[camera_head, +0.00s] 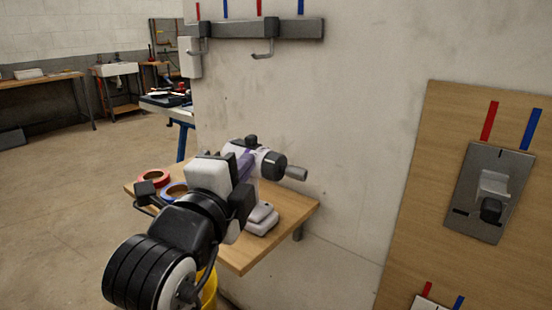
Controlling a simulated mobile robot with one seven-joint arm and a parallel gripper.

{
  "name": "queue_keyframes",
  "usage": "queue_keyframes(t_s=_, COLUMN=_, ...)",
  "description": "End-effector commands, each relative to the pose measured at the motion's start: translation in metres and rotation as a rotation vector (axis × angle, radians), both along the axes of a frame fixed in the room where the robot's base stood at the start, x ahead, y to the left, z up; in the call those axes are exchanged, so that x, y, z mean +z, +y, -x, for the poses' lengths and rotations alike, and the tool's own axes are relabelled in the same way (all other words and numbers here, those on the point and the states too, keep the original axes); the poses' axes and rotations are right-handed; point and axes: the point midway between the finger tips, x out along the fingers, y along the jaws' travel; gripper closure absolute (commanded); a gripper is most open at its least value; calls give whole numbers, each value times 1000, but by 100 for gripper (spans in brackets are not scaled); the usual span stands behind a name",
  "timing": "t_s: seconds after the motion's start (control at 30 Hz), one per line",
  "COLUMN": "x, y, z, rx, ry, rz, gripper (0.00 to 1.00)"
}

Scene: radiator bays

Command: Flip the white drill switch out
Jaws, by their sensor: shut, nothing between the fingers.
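A white drill (267,157) with a black chuck and a grey nose pointing right stands upright on a small wooden shelf (285,215) against the wall. Its light base (262,219) rests on the shelf. My gripper (243,196) is at the left side of the drill, in front of its handle and rear body, and hides much of them. My gripper is shut with nothing held. I cannot tell whether it touches the drill. The drill's switch is hidden, so its position cannot be told.
Red and blue tape rolls (154,178) lie on the shelf's left part. A hook rail (257,29) is on the wall above. A wooden board (414,170) at right carries a grey plate (481,220) with a white holder. Open floor lies at left.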

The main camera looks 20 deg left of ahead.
Motion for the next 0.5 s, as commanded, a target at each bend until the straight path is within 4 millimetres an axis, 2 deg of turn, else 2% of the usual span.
queue_keyframes(t_s=0.13, x=-11, y=-5, z=0, rx=-16, ry=51, rz=-58, gripper=100)
queue_keyframes(t_s=0.5, x=-11, y=-6, z=-1, rx=-18, ry=58, rz=-63, gripper=100)
